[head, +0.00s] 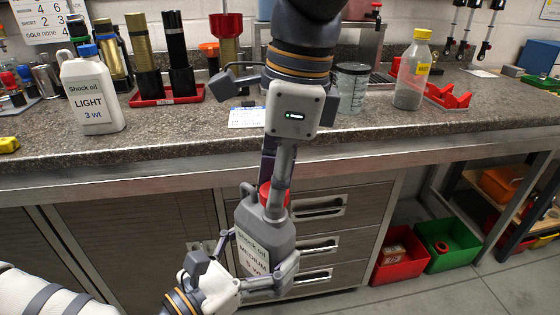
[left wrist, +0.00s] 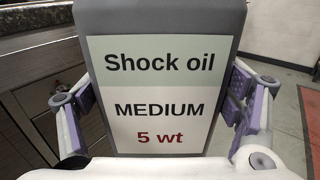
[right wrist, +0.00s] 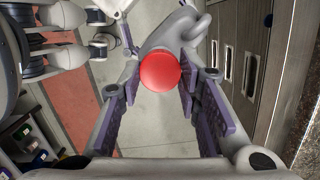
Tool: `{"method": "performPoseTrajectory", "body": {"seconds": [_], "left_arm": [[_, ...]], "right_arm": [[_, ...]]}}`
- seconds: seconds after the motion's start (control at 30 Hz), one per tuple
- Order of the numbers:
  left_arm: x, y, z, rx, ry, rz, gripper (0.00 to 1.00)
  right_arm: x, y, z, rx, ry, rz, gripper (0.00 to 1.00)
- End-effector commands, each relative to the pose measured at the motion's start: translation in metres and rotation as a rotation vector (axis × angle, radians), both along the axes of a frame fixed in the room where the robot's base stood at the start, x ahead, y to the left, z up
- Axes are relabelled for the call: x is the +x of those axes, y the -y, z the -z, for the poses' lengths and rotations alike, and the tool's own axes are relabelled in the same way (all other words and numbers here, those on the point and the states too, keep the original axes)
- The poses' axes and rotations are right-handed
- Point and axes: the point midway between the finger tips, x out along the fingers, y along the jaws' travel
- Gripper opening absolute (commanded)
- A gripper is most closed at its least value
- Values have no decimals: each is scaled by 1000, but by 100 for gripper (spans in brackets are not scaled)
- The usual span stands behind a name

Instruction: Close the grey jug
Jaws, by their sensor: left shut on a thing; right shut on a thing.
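The grey jug (head: 262,232), with a label reading "Shock oil MEDIUM 5 wt", is held in the air in front of the drawers. My left gripper (head: 255,272) is shut on its body, with a finger on each side of the label (left wrist: 158,105) in the left wrist view. A red cap (head: 267,194) is at the jug's top. My right gripper (head: 278,190) comes from above and is shut on the cap. The right wrist view shows the round red cap (right wrist: 160,72) between the purple finger pads, over the jug's top. Whether the cap is fully seated is hidden.
On the counter (head: 190,138) stand a white "LIGHT" jug (head: 92,95), a red tray (head: 165,97) with shock bodies, a clear measuring cup (head: 350,88) and a yellow-capped bottle (head: 411,75). Drawers (head: 325,235) are behind the jug. Red (head: 395,262) and green (head: 447,250) bins sit on the floor.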

Motion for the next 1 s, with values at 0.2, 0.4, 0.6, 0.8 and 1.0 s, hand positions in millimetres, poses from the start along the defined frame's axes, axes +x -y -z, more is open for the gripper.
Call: {"method": "performPoseTrajectory", "body": {"seconds": [0.2,0.4,0.6,0.8,1.0], "left_arm": [[0,0,-2,-2,5,0,33],[0,0,-2,-2,5,0,33],[0,0,-2,-2,5,0,33],[0,0,-2,-2,5,0,33],[0,0,-2,-2,5,0,33]], "right_arm": [[0,0,5,1,2,0,22],[0,0,4,1,2,0,22],[0,0,5,1,1,0,22],[0,0,9,1,0,-1,22],[0,0,13,1,1,-1,22]]}}
